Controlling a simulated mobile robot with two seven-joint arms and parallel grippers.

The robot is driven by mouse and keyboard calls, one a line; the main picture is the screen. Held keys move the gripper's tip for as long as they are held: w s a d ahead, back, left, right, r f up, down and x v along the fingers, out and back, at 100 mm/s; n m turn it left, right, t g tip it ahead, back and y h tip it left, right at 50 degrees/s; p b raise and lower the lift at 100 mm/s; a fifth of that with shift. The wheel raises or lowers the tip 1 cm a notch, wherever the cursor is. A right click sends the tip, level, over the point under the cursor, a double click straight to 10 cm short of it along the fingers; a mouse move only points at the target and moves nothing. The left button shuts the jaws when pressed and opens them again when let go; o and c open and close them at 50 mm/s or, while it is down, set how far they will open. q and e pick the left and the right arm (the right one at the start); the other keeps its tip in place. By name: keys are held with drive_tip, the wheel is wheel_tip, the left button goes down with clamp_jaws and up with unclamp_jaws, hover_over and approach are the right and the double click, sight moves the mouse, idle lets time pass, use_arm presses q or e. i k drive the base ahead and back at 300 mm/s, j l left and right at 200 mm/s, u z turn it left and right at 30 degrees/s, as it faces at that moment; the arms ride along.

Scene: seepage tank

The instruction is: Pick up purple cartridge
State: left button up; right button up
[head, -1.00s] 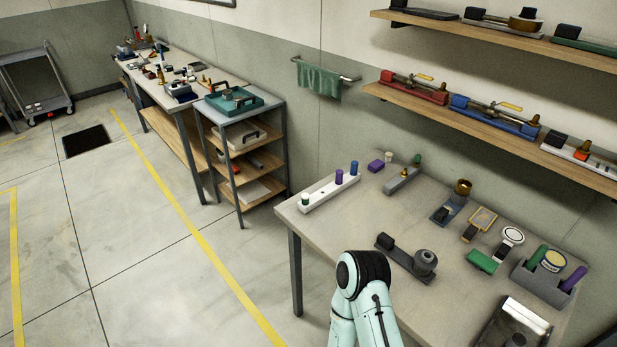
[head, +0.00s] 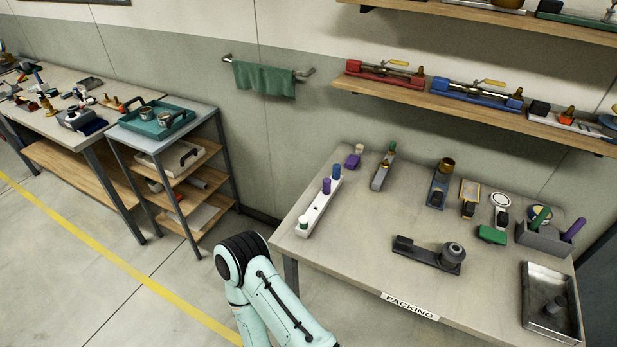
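A purple cylinder (head: 326,185), which looks like a purple cartridge, stands upright in a long white rack (head: 316,211) at the left side of the packing table. A blue cylinder (head: 336,171) stands behind it in the same rack, and a green-topped one (head: 303,222) stands at the near end. A purple block (head: 353,161) lies behind the rack. A slanted purple piece (head: 574,228) stands in a grey holder (head: 540,236) at the right, with a green piece. Neither gripper shows; only one mint arm link of mine is in the foreground.
The packing table (head: 350,250) has free room right of the rack. A dark fixture (head: 425,252) and a metal tray (head: 530,315) lie nearer the front and right. Wall shelves (head: 400,91) overhang the back. A shelf cart (head: 160,135) stands left of the table.

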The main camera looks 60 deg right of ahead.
sight(326, 183)
drive_tip(key=i+z, duration=0.45)
drive_tip(key=i, duration=0.25)
drive_tip(key=i+j+z, duration=0.2)
drive_tip(key=i+z, duration=0.2)
drive_tip(key=i, duration=0.3)
drive_tip(key=i+l+z, duration=0.15)
drive_tip(key=i+z, duration=0.6)
drive_tip(key=i+j+z, duration=0.15)
drive_tip(key=i+z, duration=0.2)
drive_tip(key=i, duration=0.15)
drive_tip(key=i+z, duration=0.1)
drive_tip(key=z, duration=0.7)
drive_tip(key=i+j+z, duration=0.1)
drive_tip(key=z, duration=0.3)
drive_tip(key=i+j+z, duration=0.1)
drive_tip(key=z, duration=0.35)
